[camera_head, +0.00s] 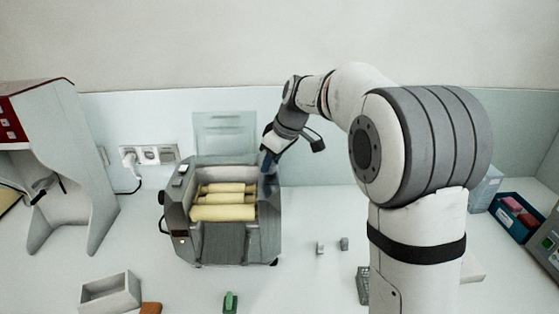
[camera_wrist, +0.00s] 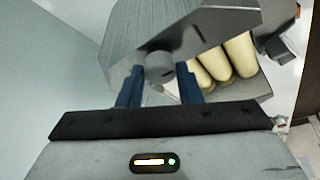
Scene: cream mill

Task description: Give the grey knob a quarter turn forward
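The mill (camera_head: 252,225) is a grey box with pale yellow rollers (camera_head: 224,200) in its open top. In the wrist view the grey knob (camera_wrist: 159,66) is a short round stub on the mill's grey side panel (camera_wrist: 150,32). My gripper (camera_wrist: 159,70) has its two blue fingers on either side of the knob, with a narrow gap seeming to show on each side. It looks open around the knob. In the head view my gripper (camera_head: 267,162) reaches down at the mill's back right corner, and the knob is hidden there.
A white and red machine (camera_head: 75,150) stands at the left. A wall socket (camera_head: 150,155) is behind the mill. A blue bin (camera_head: 514,215) is at the right.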

